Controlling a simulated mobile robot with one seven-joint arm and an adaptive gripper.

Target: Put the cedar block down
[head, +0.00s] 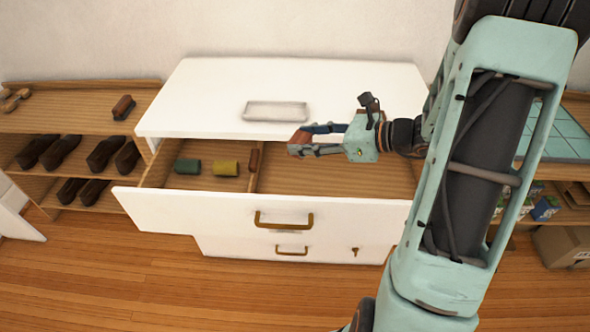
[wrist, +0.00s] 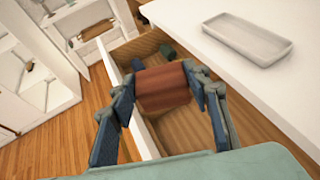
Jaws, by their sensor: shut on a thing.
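The cedar block (wrist: 163,88) is a reddish-brown block held between the fingers of my gripper (wrist: 163,100). In the head view the block (head: 298,142) shows at the tips of my gripper (head: 310,143), which point left. My gripper is shut on it. Block and gripper are above the open top drawer (head: 335,181) of the white dresser (head: 220,98), over its right compartment near the divider. The block appears clear of the drawer floor. Part of the drawer is hidden behind my arm.
A shallow white tray (head: 276,111) sits on the dresser top. The right compartment looks empty where visible. A brush (head: 123,107) lies on the shoe rack at left.

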